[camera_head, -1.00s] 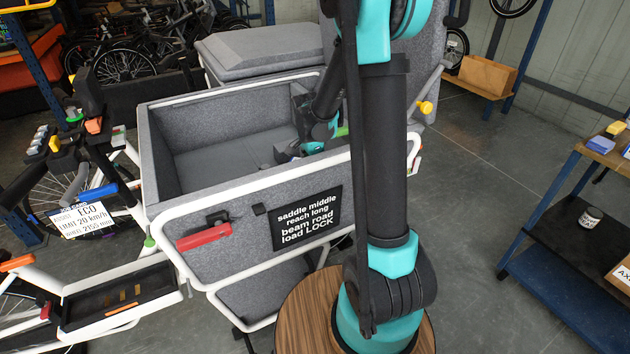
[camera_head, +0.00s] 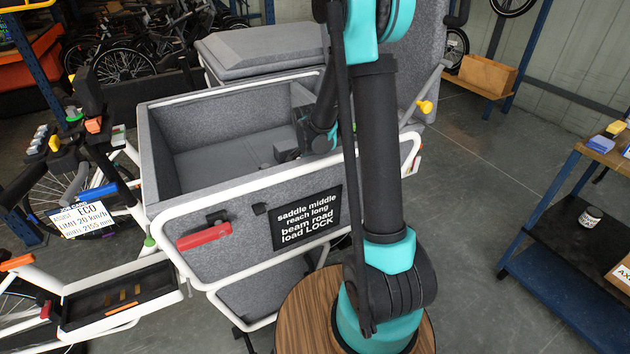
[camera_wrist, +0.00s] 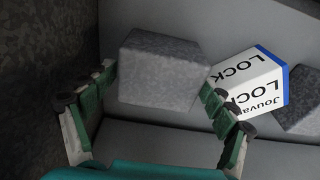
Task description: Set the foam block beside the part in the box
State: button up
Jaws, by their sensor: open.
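A grey block (camera_wrist: 165,68), which looks like the foam block, lies inside the grey cargo box (camera_head: 235,196) between my gripper's spread fingers in the wrist view. My gripper (camera_wrist: 158,88) is open, with a finger at either side of the block; I cannot tell whether they touch it. A white carton (camera_wrist: 250,82) with blue edging and "LOCK" print, perhaps the part, lies tilted just right of the block, partly behind the right finger. In the head view my gripper is down in the box, its fingertips mostly hidden.
A second, darker grey block (camera_wrist: 304,98) lies right of the carton. The box walls stand close around my gripper; its left part (camera_head: 205,160) is bare. A blue-framed shelf (camera_head: 565,235) stands at the right.

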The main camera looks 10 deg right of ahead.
notch_tip(320, 180, up, 12)
jog(key=a, duration=0.1)
jog(key=shift+s+a, duration=0.2)
dwell(0.3)
jog(key=shift+r, duration=0.15)
